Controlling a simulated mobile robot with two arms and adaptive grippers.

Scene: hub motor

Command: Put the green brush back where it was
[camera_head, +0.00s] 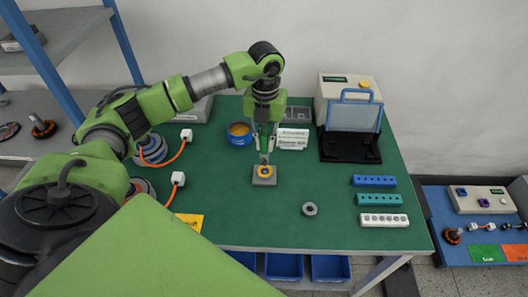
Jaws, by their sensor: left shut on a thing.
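My left gripper (264,157) reaches down over the middle of the green table. It is shut on a slim thing that appears to be the green brush (265,145); the fingers hide most of it. Directly below is a small grey block (264,181) with a yellow-orange ring (264,171) on top. The lower end of the held thing is at or just above this ring; I cannot tell whether they touch. My right gripper is not in view.
A blue round container (239,139) and white labelled boxes (292,139) stand behind the gripper. A grey ring (310,209) lies to the right front. Blue, teal and white hole blocks (384,219) line the right side. A machine with a blue-framed guard (354,117) stands back right.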

